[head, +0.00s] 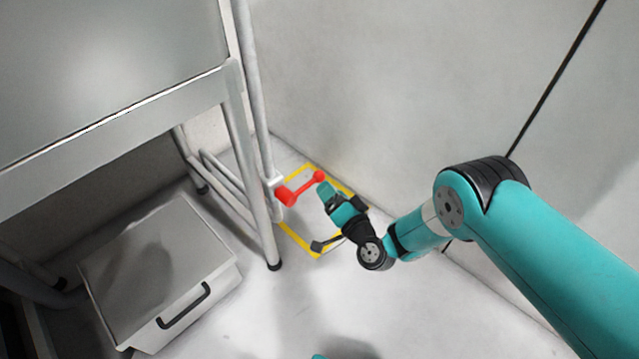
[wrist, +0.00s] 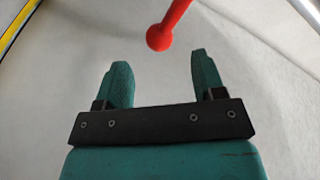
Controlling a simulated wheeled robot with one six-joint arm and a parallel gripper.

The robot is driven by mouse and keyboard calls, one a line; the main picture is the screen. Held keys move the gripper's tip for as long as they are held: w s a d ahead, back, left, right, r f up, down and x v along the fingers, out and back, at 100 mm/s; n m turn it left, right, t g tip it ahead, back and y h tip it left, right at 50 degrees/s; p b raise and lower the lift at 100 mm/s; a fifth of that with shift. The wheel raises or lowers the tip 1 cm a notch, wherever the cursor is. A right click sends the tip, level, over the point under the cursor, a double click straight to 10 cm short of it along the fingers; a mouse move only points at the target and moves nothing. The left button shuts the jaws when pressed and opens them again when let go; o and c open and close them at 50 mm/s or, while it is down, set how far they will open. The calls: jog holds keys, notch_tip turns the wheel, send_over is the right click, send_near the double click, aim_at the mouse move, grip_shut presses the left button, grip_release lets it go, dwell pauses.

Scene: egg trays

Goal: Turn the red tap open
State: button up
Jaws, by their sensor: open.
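The red tap (head: 301,188) is a red lever with rounded ends, fixed at the side of the metal frame near the corner. In the wrist view its ball-shaped end (wrist: 159,38) shows at the top middle, with the handle running up and right out of view. My gripper (head: 325,191) is just right of the tap in the head view. In the wrist view my gripper (wrist: 160,72) is open and empty, its two teal fingers apart. The ball end appears beyond the gap between the fingertips; I cannot tell whether anything touches.
A metal table frame (head: 235,130) stands left of the tap, one leg close to it. A yellow floor marking (head: 292,238) lies below. A grey lidded box (head: 160,265) with a black handle sits at lower left. A pale wall (head: 400,90) is behind and right.

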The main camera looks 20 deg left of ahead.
aim_at(321, 181)
jog(key=b+x, duration=0.3)
jog(key=x, duration=0.2)
jog(key=shift+w+a+f, duration=0.1)
jog(key=shift+a, duration=0.1)
jog(key=shift+w+a+b, duration=0.5)
grip_shut()
